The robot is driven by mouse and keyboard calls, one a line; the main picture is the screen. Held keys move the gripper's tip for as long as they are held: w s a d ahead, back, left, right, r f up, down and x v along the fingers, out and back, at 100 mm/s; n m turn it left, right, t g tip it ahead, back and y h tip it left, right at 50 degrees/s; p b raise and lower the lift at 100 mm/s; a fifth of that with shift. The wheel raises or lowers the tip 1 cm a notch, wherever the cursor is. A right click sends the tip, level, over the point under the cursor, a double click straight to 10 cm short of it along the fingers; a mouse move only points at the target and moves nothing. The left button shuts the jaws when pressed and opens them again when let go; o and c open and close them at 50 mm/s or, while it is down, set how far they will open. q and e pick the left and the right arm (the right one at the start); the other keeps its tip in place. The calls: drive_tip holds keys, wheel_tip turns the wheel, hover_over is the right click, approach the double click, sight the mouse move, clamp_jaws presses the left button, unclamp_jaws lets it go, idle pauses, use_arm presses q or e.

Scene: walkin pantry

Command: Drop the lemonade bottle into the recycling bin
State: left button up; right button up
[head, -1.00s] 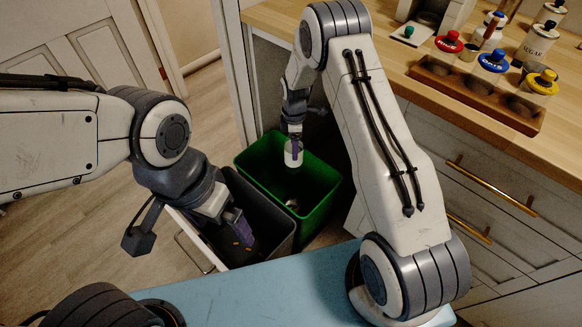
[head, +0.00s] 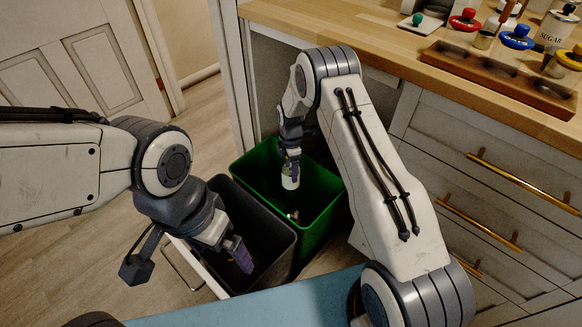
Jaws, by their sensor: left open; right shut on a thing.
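The lemonade bottle (head: 289,182) shows as a small pale, whitish-green shape at the tip of my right gripper (head: 290,166). My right gripper is shut on it and points down over the green bin (head: 322,229), with the bottle within the bin's opening. The upper part of the bottle is hidden by the gripper. I take the green bin to be the recycling bin; a few small bits of litter lie inside it. My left gripper (head: 240,254) is open and empty, over the dark grey bin (head: 288,270) beside the green one.
A wooden counter (head: 390,39) on the right holds a wooden rack (head: 495,80), several colour-lidded jars and a sugar canister (head: 553,30). White drawers (head: 480,170) with brass handles stand below. A light blue surface (head: 230,305) lies in front. Wooden floor is clear at left.

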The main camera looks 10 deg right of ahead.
drive_tip(key=shift+f, duration=0.2)
drive_tip(key=o, duration=1.2)
drive_tip(key=shift+o, duration=0.2)
drive_tip(key=shift+r, duration=0.15)
wheel_tip(320, 180, up, 10)
drive_tip(key=p, duration=0.2)
drive_tip(key=shift+r+p, duration=0.1)
drive_tip(key=shift+p, duration=0.2)
wheel_tip(320, 180, down, 10)
drive_tip(key=b, duration=0.2)
wheel_tip(320, 180, up, 5)
drive_tip(key=p, duration=0.4)
